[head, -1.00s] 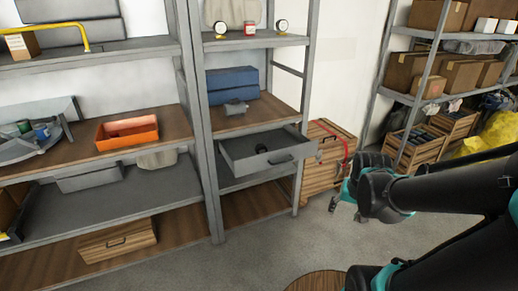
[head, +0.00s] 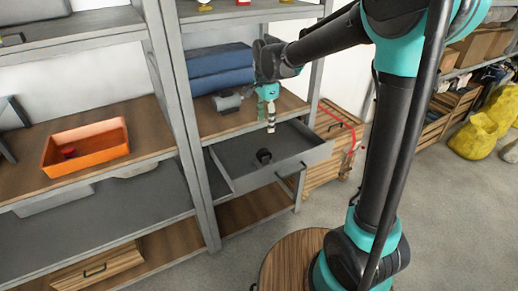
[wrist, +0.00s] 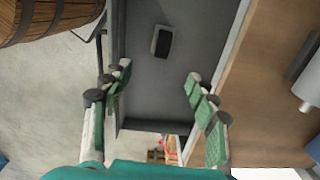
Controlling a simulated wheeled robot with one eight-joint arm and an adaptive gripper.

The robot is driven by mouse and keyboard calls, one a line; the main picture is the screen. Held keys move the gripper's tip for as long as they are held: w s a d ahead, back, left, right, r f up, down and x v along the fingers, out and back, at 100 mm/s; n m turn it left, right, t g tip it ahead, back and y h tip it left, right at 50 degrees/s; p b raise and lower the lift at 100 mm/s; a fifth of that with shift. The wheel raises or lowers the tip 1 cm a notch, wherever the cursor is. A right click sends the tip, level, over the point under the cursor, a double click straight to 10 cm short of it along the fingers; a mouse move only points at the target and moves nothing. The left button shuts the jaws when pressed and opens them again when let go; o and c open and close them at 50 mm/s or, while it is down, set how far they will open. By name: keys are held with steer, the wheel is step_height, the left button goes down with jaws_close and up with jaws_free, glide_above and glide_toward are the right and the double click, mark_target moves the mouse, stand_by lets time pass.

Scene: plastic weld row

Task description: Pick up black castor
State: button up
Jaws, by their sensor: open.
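The black castor (head: 263,156) lies in the open grey drawer (head: 225,157) of the right shelf unit. It also shows in the wrist view as a small dark block (wrist: 161,41) on the drawer floor, near the top of the picture. My gripper (head: 271,127) hangs pointing down above the drawer, apart from the castor. In the wrist view its green and grey fingers (wrist: 159,75) are spread wide with nothing between them. The castor is beyond the fingertips there, roughly between their lines.
The drawer's walls surround the castor. Blue boxes (head: 220,68) and a grey object (head: 228,101) sit on the shelf above. An orange bin (head: 86,147) with a red item is at left. A round wooden top (head: 290,258) stands in front.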

mark_target(264, 150)
steer(key=f, duration=1.7)
steer(key=shift+w+a+f, duration=0.2)
steer(key=shift+w, duration=0.05)
jaws_close()
